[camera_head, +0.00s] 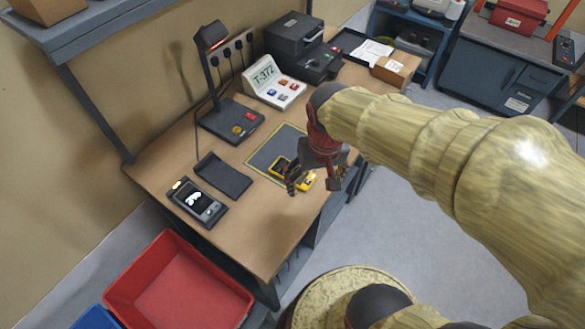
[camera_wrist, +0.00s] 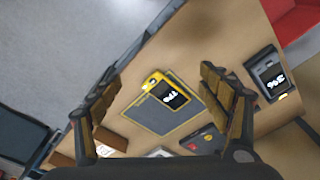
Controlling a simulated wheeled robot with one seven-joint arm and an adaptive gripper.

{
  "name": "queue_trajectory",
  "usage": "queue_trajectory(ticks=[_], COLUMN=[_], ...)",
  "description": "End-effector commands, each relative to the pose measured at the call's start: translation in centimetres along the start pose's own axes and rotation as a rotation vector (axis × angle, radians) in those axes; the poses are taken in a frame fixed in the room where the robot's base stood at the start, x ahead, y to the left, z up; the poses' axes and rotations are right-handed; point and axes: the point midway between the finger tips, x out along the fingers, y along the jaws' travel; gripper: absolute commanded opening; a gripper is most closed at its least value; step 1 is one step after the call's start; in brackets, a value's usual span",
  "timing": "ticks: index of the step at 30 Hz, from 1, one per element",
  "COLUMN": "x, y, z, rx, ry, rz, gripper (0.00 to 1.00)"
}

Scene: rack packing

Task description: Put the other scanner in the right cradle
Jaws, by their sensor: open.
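A yellow scanner (camera_head: 306,182) with a dark screen lies on the grey yellow-edged mat (camera_head: 265,153); my gripper partly hides it in the head view. In the wrist view the scanner (camera_wrist: 157,84) shows between my fingers, screen up, apart from them. My gripper (camera_head: 313,187) is open and empty above it. The right cradle (camera_head: 223,176) is a dark, empty tray on the desk; in the wrist view my finger partly covers it. The left cradle (camera_head: 184,214) holds a dark grey scanner (camera_head: 199,203) with a lit screen, also seen in the wrist view (camera_wrist: 271,80).
A lamp stand (camera_head: 230,120) rises behind the cradles. A white display console (camera_head: 273,82) and a black printer (camera_head: 302,47) stand farther back. A red bin (camera_head: 178,285) is below the desk's near end. The desk between mat and right cradle is clear.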

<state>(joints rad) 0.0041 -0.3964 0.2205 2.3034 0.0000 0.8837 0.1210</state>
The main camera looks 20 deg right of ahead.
Motion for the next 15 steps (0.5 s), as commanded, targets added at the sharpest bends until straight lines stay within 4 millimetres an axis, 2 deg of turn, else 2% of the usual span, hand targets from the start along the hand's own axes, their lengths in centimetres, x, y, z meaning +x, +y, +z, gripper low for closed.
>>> queue_trajectory(ticks=[1, 6, 15], x=[0.5, 4.2, 10.2], y=[-0.1, -0.5, -0.9], z=[-1.2, -4.7, -9.0], rx=[0.079, 0.466, 1.181], ry=[-0.049, -0.145, -0.177], rz=[0.008, 0.053, 0.153], gripper=[0.77, 0.77, 0.77])
